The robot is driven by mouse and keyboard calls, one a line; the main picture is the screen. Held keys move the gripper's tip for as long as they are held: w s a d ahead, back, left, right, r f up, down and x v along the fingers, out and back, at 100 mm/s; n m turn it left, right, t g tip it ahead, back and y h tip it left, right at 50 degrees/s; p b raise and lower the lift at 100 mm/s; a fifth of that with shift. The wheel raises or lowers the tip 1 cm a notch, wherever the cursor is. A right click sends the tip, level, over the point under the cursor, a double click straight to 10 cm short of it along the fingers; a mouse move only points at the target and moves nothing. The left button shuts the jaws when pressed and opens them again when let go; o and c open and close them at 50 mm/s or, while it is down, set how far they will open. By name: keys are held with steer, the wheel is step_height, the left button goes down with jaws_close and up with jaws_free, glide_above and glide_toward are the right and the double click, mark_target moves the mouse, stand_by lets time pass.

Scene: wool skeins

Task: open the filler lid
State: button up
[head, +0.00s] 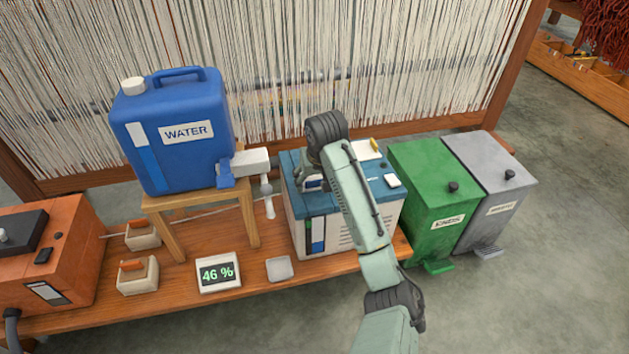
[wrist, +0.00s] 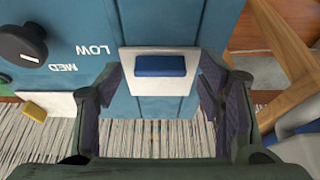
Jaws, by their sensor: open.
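The humidifier is a white box with a teal top (head: 290,160) on the wooden bench. In the wrist view its teal top (wrist: 105,25) fills the upper middle. The filler lid is a white plate (wrist: 160,87) with a raised blue grip (wrist: 164,66); it looks flat and closed. My gripper (wrist: 160,95) is open above the lid, one finger at each side of it, with nothing between them. In the head view my gripper (head: 312,172) is over the left part of the humidifier's top and hides part of it.
A blue water canister (head: 185,150) with a white tap stands on a wooden stool (head: 160,204) left of the humidifier. Green (head: 425,200) and grey (head: 490,180) bins stand at right. A dark knob (wrist: 22,44) sits beside the lid. White hanging threads (head: 270,50) are behind.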

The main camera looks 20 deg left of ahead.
steer(key=shift+w+f, duration=0.1)
steer(key=shift+f, duration=0.15)
steer(key=shift+c, duration=0.6)
jaws_close()
